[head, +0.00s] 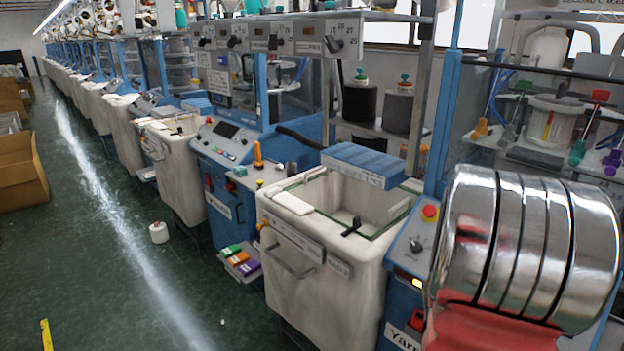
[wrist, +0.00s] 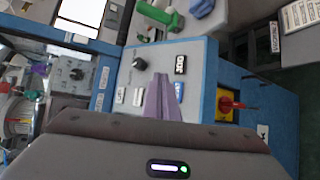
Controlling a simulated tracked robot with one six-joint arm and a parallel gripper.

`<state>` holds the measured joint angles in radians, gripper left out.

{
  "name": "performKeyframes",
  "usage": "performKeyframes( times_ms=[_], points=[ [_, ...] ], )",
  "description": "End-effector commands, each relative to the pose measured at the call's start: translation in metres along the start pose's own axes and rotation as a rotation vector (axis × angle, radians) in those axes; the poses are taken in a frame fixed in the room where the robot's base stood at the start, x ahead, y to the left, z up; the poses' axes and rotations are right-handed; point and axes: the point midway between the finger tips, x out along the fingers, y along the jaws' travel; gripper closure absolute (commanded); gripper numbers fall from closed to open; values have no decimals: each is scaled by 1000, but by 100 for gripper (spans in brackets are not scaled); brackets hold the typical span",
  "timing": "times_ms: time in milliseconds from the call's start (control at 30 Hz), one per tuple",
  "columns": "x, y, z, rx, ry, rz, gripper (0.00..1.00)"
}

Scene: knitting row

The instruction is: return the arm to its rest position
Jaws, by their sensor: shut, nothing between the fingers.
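My gripper (wrist: 163,85) shows in the wrist view as two purple fingers lying together, with nothing between them. Its tips are in front of a pale grey control panel (wrist: 197,60) with a black knob and small labelled switches. I cannot tell whether the tips touch the panel. The dark grey gripper body fills the bottom of the wrist view and has a small lit indicator. The fingers cannot be made out in the head view.
A red and yellow switch (wrist: 230,105) sits right of the fingers. A green-handled thing (wrist: 165,20) lies above them. In the head view, a white bin (head: 315,270) stands before the blue machines. A white cone (head: 159,232) is on the aisle floor (head: 90,270); cardboard boxes (head: 20,170) line the left.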

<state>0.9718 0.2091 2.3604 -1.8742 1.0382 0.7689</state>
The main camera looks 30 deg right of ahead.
Motion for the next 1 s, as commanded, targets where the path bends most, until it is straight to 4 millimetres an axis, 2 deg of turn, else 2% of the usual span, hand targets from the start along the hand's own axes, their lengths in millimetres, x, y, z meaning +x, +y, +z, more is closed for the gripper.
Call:
performKeyframes(
  times_ms=[333,567,667,800,1000],
  points=[
    [0,-4,2,-53,-6,-15,100],
    [-7,-44,31,-85,-104,-175,100],
    [-19,-59,44,-69,-142,-258,100],
    [-46,-74,51,-33,-163,-365,100],
    [-97,-91,46,31,-135,-510,100]
  ],
)
